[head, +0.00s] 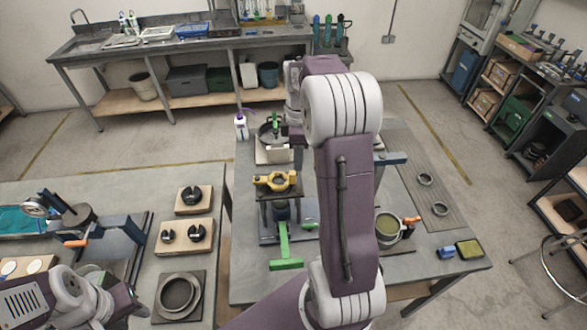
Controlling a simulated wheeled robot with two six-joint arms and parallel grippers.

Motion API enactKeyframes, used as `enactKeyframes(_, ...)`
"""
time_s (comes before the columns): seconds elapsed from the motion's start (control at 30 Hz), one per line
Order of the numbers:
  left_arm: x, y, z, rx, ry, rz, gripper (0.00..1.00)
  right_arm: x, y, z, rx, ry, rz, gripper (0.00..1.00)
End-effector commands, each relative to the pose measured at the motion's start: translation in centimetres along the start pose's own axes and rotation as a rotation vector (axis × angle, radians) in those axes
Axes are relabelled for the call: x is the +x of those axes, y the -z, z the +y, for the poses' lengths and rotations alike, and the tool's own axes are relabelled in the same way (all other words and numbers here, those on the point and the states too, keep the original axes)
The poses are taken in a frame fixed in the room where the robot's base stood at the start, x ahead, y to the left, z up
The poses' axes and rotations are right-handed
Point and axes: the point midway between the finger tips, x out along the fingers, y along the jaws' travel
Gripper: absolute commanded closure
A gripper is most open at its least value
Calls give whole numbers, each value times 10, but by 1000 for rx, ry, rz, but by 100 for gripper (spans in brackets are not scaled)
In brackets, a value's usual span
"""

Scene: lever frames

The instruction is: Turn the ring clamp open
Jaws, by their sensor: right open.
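A dark round ring-shaped piece with a green upright part (269,131) sits on a pale block at the far side of the right table; it may be the ring clamp. A yellow ring-shaped fitting (277,182) on a dark stand is nearer. I cannot tell for certain which is the clamp. My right gripper (284,137) is open at the right side of the dark ring, and its arm hides part of the table. I cannot tell whether it touches. My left gripper (131,303) is low at the left table's front, its fingers unclear.
A green lever-like part (284,250) stands below the yellow fitting. A round pot with an orange handle (388,226) and two loose rings (440,209) lie on the right table. Blocks with black knobs (186,235) and a grey ring (178,294) lie on the left table.

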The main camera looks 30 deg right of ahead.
Motion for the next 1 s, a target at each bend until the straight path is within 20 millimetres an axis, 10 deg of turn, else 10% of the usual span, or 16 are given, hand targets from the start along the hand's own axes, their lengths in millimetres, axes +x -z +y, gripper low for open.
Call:
enactKeyframes(0.3, -15, 2, 0, 0, 0, 1, 64, 61, 1, -2, -1, 5, 0, 58)
enactKeyframes(0.67, -16, 2, 0, 0, 0, 1, 64, 76, 1, -1, -1, 0, 1, 58)
enactKeyframes(0.83, -16, 2, 0, 0, 0, 1, 64, 76, 1, -1, -1, 0, 1, 97)
enactKeyframes(1.0, -16, 2, 0, 0, 0, 1, 64, 76, 1, -1, -1, 0, 1, 100)
